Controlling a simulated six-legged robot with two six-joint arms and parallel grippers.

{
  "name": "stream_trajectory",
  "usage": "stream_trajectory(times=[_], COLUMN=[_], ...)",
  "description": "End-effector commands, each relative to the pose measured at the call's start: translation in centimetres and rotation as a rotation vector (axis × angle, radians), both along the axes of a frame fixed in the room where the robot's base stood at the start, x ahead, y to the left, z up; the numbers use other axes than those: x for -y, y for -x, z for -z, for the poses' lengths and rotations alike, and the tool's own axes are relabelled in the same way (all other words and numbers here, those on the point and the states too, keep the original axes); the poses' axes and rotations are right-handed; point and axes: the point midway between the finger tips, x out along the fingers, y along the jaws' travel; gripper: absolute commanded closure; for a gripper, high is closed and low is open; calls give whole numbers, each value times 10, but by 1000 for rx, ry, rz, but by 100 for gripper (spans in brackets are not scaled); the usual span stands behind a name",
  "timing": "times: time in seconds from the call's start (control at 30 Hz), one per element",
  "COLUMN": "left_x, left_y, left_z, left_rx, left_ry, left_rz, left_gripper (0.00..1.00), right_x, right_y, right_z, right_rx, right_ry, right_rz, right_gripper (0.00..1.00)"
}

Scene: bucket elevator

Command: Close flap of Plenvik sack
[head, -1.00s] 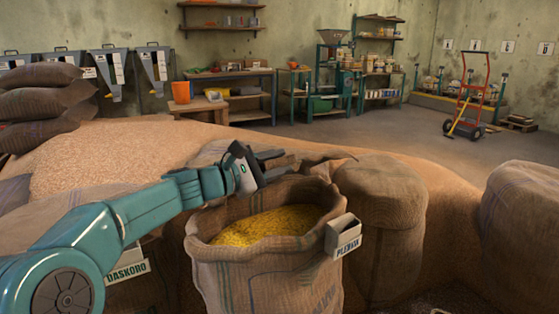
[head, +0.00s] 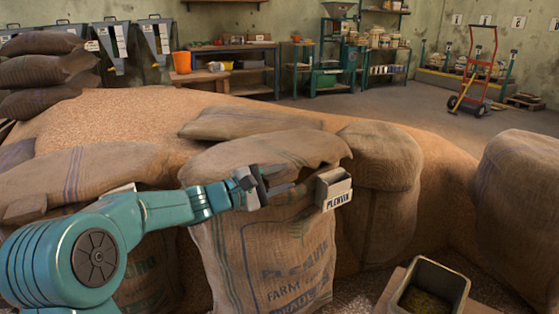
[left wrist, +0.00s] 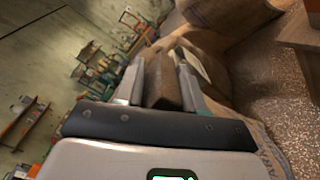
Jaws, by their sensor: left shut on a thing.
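The Plenvik sack (head: 270,255) stands upright in the middle of the head view, with printed lettering on its front. Its flap (head: 265,150) lies forward over the mouth, and the yellow contents are hidden. A box-like tag (head: 335,188) reading "PLENVIK" sits at the sack's right rim. My left gripper (head: 280,188) is at the front edge of the flap, left of the tag. In the left wrist view, its fingers are shut on the brown flap edge (left wrist: 162,85). My right gripper is not in view.
Other filled sacks stand right of the Plenvik sack (head: 385,160) and at the far right (head: 520,200). Another sack (head: 80,175) lies left, behind my arm. An open bin (head: 430,285) stands at the front right. A grain heap (head: 130,115) lies behind.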

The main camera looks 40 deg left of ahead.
Motion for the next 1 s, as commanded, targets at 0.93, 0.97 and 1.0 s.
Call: stream_trajectory(times=[0.93, 0.97, 1.0], left_x=[2, 2, 2], left_y=[1, 1, 1], left_z=[60, 60, 60], left_rx=[-9, -10, -9], left_ry=[0, 0, -1], left_rz=[-15, -13, -13], left_gripper=[53, 53, 53], right_x=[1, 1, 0], right_y=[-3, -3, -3], right_z=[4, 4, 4], right_rx=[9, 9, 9], right_ry=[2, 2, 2], right_rz=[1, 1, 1], right_gripper=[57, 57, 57])
